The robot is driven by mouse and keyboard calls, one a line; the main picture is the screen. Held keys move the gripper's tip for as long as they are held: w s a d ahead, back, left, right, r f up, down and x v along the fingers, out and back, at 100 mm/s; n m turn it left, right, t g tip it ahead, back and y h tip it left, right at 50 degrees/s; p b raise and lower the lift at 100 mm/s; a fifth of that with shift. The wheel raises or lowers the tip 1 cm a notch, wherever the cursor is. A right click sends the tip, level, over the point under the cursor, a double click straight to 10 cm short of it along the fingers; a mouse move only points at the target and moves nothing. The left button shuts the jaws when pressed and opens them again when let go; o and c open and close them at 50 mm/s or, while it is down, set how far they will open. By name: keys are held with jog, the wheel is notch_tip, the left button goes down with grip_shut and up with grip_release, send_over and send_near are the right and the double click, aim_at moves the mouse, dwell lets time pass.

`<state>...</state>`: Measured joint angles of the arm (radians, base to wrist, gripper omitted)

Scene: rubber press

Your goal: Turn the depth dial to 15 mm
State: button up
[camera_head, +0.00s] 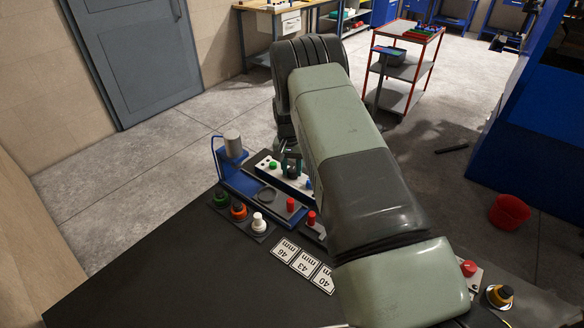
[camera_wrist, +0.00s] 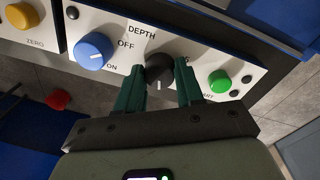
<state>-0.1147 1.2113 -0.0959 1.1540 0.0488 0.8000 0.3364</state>
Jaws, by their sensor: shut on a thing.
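The depth dial (camera_wrist: 160,68) is a round black knob on the white control panel, below the printed word DEPTH in the wrist view. A short white pointer line on it faces the bottom of the picture. My gripper (camera_wrist: 159,76) is shut on the dial, with one dark green finger on each side. In the head view my gripper (camera_head: 291,160) is at the white panel (camera_head: 264,158), and the dial cannot be made out there.
In the wrist view a blue knob (camera_wrist: 94,51) marked OFF and ON sits left of the dial, and a green button (camera_wrist: 220,81) sits right. A yellow knob (camera_wrist: 22,15) is further left. In the head view size cards (camera_head: 303,264) lie on the dark bench (camera_head: 190,270).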

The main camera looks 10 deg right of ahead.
aim_at(290, 170)
jog(key=o, duration=1)
jog(key=shift+o, duration=0.2)
jog(key=shift+r, duration=0.1)
notch_tip(290, 170, up, 11)
jog(key=shift+a+f, duration=0.2)
jog(key=shift+a, duration=0.1)
jog(key=shift+r, duration=0.15)
